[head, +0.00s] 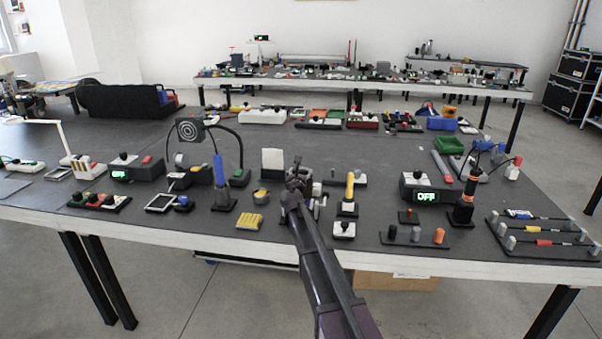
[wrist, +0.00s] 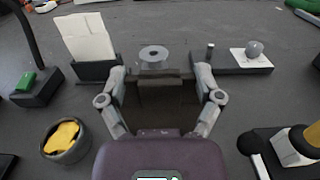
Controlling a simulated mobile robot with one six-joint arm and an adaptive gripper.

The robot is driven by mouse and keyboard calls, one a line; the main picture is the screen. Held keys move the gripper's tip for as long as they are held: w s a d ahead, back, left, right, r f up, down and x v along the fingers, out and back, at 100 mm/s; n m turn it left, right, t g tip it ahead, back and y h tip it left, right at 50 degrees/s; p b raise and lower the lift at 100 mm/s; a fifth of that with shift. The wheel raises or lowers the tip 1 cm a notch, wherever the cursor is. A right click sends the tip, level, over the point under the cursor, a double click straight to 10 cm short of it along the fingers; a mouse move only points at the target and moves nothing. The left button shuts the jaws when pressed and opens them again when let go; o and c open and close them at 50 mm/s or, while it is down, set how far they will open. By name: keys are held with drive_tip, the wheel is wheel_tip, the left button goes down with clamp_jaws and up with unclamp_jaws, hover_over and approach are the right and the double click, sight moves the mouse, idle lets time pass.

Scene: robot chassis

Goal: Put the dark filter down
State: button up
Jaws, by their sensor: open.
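My gripper (head: 298,188) is over the middle front of the table in the head view, its arm reaching in from the bottom. In the wrist view its two grey fingers (wrist: 160,82) are spread apart. Between them is a dark, flat, roughly rectangular piece (wrist: 162,112), which looks like the dark filter. Its upper edge meets a dark bar near the fingertips. I cannot tell whether it touches the fingers or how it rests. Just beyond it is a grey ring-shaped disc (wrist: 154,57). In the head view my gripper hides the filter.
A white card in a dark holder (wrist: 92,46) stands left of the fingers. A round pot with yellow contents (wrist: 66,140) is at lower left. A base with a grey ball knob (wrist: 254,50) is at right. A yellow-handled tool (head: 350,186) stands right of my gripper.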

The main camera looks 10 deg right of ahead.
drive_tip(key=v, duration=1.2)
